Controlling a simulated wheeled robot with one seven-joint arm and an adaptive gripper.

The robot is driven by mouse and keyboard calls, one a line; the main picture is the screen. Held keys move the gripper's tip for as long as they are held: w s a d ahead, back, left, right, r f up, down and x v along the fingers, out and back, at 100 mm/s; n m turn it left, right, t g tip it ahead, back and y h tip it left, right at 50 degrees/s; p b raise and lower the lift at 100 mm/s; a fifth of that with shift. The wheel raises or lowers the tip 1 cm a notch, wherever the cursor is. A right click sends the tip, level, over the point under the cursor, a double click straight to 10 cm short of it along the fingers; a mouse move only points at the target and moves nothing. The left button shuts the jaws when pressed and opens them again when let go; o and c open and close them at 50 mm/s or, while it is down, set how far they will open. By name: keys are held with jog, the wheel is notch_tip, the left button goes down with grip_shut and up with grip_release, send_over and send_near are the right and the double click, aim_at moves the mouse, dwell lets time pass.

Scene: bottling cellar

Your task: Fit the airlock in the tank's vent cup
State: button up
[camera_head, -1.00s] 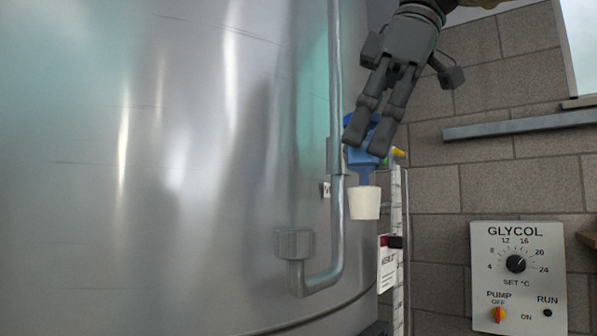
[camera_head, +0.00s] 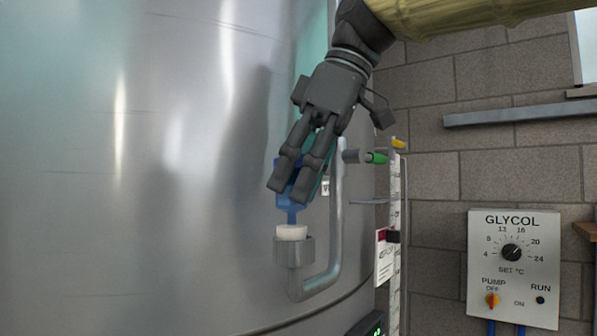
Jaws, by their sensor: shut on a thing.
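The airlock (camera_head: 291,205) has a blue body above a white stopper (camera_head: 292,233). My gripper (camera_head: 292,188) is shut on the blue body, whose upper part is partly hidden behind the fingers. The vent cup (camera_head: 294,251) is a grey cup on a bent pipe at the side of the steel tank (camera_head: 150,170). The stopper is at the cup's mouth with its upper part showing above the rim. Its lower part is hidden by the cup wall, so I cannot tell how deep it sits. The airlock looks nearly upright.
The bent pipe (camera_head: 335,215) rises just right of the cup. A valve with a green end (camera_head: 376,157) and a scale strip (camera_head: 397,220) stand further right. A glycol control box (camera_head: 513,268) hangs on the block wall (camera_head: 450,170).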

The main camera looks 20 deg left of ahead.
jog(key=shift+f, duration=0.35)
jog(key=o, duration=1.3)
jog(key=shift+c, duration=0.2)
jog(key=shift+r, duration=0.1)
jog(key=b+v, duration=0.3)
jog(key=v, duration=0.8)
jog(key=shift+d+r, duration=0.2)
jog(key=shift+r, duration=0.2)
